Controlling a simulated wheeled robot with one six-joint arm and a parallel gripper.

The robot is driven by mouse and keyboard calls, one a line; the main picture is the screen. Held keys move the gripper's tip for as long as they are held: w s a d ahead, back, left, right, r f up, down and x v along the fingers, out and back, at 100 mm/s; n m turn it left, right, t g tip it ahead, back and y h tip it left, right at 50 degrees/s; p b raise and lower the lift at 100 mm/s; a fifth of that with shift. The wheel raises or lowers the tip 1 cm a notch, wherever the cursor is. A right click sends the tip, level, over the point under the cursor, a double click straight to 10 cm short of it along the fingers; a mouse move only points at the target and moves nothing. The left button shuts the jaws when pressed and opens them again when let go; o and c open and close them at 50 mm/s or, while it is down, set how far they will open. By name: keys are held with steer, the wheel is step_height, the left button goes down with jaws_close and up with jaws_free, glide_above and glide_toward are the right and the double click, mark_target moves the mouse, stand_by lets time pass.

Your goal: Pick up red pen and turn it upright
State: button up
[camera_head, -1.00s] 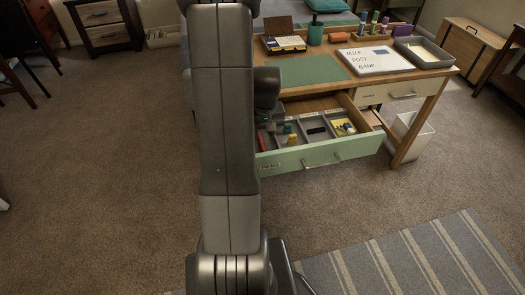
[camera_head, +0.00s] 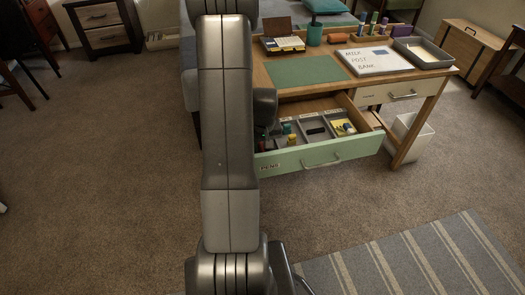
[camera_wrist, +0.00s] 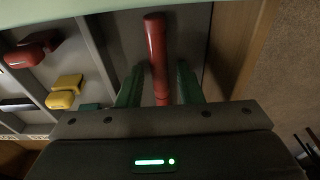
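The red pen (camera_wrist: 156,55) lies in a grey drawer compartment, seen in the wrist view. My gripper (camera_wrist: 157,85) has its two green fingers on either side of the pen, with visible gaps, so it is open around the pen and not closed on it. The pen's near end runs down toward the gripper body and is partly hidden by it. In the head view my arm covers the pen and the fingertips. The open drawer (camera_head: 318,156) has a pale green front.
A grey divider (camera_wrist: 97,50) stands left of the pen, and the wooden drawer side (camera_wrist: 236,45) stands right. A yellow item (camera_wrist: 65,92) and a red item (camera_wrist: 32,52) lie in neighbouring compartments. The green blotter (camera_head: 305,69) on the desk is bare.

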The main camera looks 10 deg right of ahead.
jaws_close()
